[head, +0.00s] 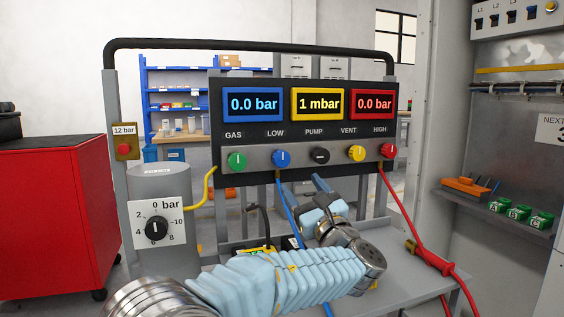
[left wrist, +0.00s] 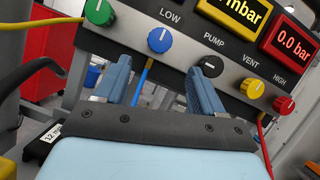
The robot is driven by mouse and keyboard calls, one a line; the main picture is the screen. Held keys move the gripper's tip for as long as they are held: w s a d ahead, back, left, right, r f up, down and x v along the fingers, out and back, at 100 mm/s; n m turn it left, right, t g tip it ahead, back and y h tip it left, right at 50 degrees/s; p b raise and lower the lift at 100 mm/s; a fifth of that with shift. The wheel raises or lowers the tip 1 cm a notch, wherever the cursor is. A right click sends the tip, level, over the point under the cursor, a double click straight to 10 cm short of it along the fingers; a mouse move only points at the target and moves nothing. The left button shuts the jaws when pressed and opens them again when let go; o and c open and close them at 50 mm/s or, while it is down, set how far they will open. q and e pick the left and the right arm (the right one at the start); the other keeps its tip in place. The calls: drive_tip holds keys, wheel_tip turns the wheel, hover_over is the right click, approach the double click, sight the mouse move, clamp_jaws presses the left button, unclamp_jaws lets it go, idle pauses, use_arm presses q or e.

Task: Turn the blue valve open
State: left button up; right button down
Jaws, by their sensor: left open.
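The blue valve (head: 281,158) is a round knob under the LOW label on the grey strip of the panel. Its white mark stands roughly upright in the head view. In the left wrist view the blue valve (left wrist: 161,40) is ahead of the gripper, between the lines of the two fingers. My left gripper (head: 304,184) is open and empty, below and in front of the knob row, apart from the knob. Its two blue-grey fingers also show in the left wrist view (left wrist: 158,75). My right gripper is not in view.
A green knob (head: 237,160), black knob (head: 320,156), yellow knob (head: 356,153) and red knob (head: 389,151) share the row. A blue hose (head: 285,205) hangs below the blue valve. A red hose (head: 398,210) runs at right, and a grey cylinder with a gauge (head: 156,228) stands left.

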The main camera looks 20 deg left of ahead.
sight(283, 162)
use_arm(q)
drive_tip(key=p+x, duration=0.1)
drive_tip(key=x, duration=0.9)
drive_tip(key=shift+w+a+r+p, duration=0.1)
drive_tip(key=shift+w+a+p, duration=0.2)
drive_tip(key=shift+c, duration=0.3)
drive_tip(key=c, duration=1)
